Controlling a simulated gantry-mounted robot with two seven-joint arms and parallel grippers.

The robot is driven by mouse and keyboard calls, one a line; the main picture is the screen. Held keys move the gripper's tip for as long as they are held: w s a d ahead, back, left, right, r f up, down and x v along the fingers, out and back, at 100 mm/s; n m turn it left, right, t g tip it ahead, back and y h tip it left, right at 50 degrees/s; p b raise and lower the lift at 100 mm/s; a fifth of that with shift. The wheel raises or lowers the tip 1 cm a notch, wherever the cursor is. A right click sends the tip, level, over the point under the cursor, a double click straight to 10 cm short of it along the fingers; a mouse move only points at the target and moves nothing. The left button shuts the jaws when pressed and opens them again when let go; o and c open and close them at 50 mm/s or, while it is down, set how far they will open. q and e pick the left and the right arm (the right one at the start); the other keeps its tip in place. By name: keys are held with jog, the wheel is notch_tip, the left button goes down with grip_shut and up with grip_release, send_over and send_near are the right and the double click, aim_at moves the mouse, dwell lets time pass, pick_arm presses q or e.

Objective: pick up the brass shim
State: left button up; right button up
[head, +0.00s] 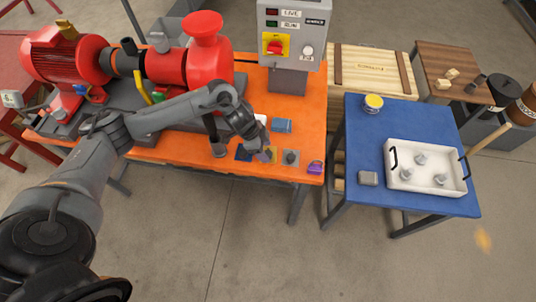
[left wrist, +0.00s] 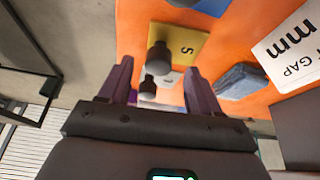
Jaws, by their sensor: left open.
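A yellow, brass-looking plate (left wrist: 190,45) marked with an S lies on the orange table, with a dark upright knob (left wrist: 158,57) on it; I take this for the brass shim. In the head view it is mostly hidden by my left gripper (head: 263,154), which points down over the front edge of the table. In the left wrist view my left gripper (left wrist: 159,68) is open, its fingers on either side of the line of knobs. A grey plate with a knob (left wrist: 153,88) shows between the fingers. I cannot tell the gripper's height above the plates. My right gripper is not in view.
A blue plate (head: 243,153) and a purple item (head: 315,167) flank the row. The red pump (head: 185,65) and control box (head: 292,35) stand farther back. A white tray (head: 425,185) sits on the blue table.

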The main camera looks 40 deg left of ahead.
aim_at(267, 153)
pick_arm(q)
jog(key=x, duration=0.3)
jog(key=shift+d+f, duration=0.15)
grip_shut()
